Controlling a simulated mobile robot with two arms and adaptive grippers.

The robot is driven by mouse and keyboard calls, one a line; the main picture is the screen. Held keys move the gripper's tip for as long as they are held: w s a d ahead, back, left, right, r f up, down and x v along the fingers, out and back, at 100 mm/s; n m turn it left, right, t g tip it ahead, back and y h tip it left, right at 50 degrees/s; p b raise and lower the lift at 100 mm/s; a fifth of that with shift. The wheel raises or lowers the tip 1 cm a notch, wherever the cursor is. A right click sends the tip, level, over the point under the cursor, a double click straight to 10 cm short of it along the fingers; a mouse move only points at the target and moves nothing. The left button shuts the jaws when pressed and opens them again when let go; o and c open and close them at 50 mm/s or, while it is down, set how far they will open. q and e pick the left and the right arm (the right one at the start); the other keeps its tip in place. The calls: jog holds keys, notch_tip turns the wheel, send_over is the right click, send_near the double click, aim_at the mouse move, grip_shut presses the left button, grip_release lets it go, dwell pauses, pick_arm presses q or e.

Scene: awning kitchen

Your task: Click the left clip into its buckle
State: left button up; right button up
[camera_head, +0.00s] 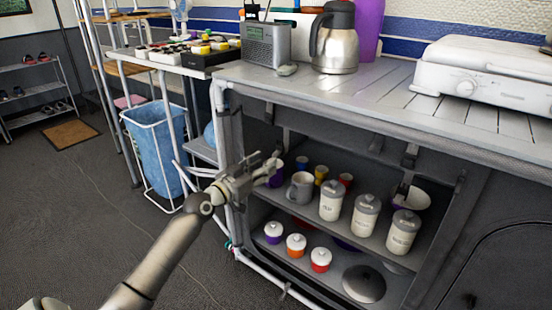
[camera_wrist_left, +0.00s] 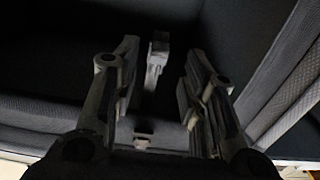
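My left gripper (camera_head: 262,173) reaches in at the left front edge of the shelf cabinet (camera_head: 222,130). In the left wrist view the left gripper (camera_wrist_left: 160,62) is open, its two fingers apart. A grey clip-like piece on a narrow strap (camera_wrist_left: 157,52) shows between the fingers, with dark gaps on both sides. A small pale piece (camera_wrist_left: 143,138) lies lower; I cannot tell whether it is the buckle. In the head view a short dark strap (camera_head: 284,137) hangs under the counter above the gripper. The left clip and buckle cannot be told apart there. My right gripper is not in view.
White canisters (camera_head: 331,200), a grey mug (camera_head: 300,188) and small lidded jars (camera_head: 296,245) stand on the shelves close to the gripper. A steel jug (camera_head: 335,42) and a radio (camera_head: 266,44) stand on the counter. A blue bin (camera_head: 155,145) stands left.

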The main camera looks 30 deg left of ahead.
aim_at(276, 154)
pick_arm(q)
jog(key=shift+w+d+b, duration=0.15)
jog(key=shift+w+b, duration=0.3)
jog(key=shift+w, duration=1.25)
jog(key=shift+w+d+b, duration=0.1)
jog(key=shift+w+b, duration=0.3)
jog(key=shift+w, duration=1.25)
grip_shut()
